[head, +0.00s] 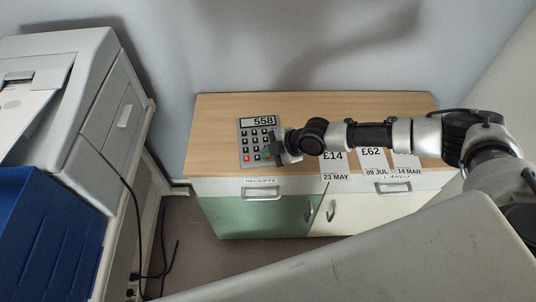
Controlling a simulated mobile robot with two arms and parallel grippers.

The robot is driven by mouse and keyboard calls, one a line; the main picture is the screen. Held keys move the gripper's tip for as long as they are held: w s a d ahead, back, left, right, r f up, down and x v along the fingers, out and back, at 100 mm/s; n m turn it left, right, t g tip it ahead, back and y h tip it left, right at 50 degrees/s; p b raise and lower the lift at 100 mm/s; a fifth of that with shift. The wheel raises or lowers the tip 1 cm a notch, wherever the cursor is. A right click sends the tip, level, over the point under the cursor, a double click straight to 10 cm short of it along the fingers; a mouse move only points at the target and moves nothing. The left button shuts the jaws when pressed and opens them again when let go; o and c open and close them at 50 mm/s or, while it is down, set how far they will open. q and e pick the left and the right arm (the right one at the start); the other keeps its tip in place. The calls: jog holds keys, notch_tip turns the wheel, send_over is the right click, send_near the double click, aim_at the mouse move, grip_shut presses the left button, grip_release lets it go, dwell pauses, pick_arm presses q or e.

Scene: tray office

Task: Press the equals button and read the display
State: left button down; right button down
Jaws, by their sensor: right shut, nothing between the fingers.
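A grey calculator (245,140) lies on the wooden cabinet top, left of its middle. Its display (258,121) reads 558. It has rows of dark keys, a red key at lower left and a green key at lower right. My right gripper (277,148) is shut and empty, at the calculator's right edge by the lower right keys. It hides some of the right-hand keys, and I cannot tell whether it touches one. My left gripper is not in view.
Paper slips (334,166) marked £14 and £62 hang at the cabinet's front edge under my right arm. The cabinet (222,107) has a drawer labelled receipts. A printer (65,45) and a blue bin (40,230) stand at left, with loose cables nearby.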

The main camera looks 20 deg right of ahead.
aim_at(268, 158)
jog(key=shift+r, duration=0.6)
jog(key=shift+p, duration=0.3)
notch_tip(268, 158, up, 5)
jog(key=p, duration=0.3)
jog(key=shift+p, duration=0.35)
